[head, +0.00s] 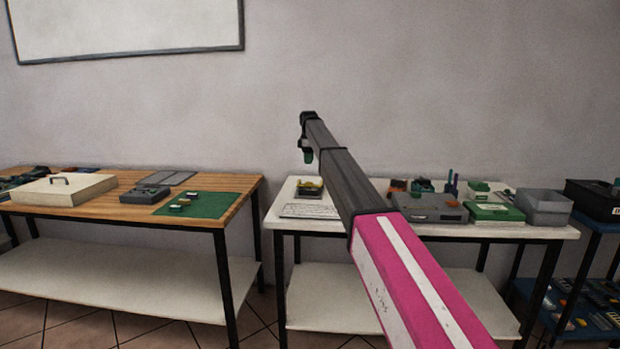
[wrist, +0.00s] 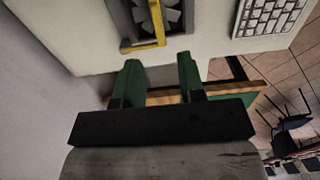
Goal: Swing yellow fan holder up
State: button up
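The yellow fan holder (wrist: 158,24) shows in the wrist view at the top, as a yellow bar along the side and near end of a dark frame with a grey fan (wrist: 142,17). In the head view the yellow holder (head: 313,185) is small, on the left part of the white table. My gripper (wrist: 158,72) has two green fingers held apart with nothing between them. The fingertips are close to the yellow bar in the wrist view, with a visible gap. In the head view my gripper (head: 308,155) hangs above the fan unit.
A keyboard (wrist: 268,15) lies beside the fan unit on the white table (head: 300,197). A grey device (head: 430,208), a green box (head: 495,212) and a grey bin (head: 545,207) stand further right. A wooden table (head: 125,185) is at the left, across a gap.

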jog(key=f, duration=1.1)
jog(key=shift+w, duration=0.35)
jog(key=shift+c, duration=0.3)
jog(key=shift+r, duration=0.1)
grip_shut()
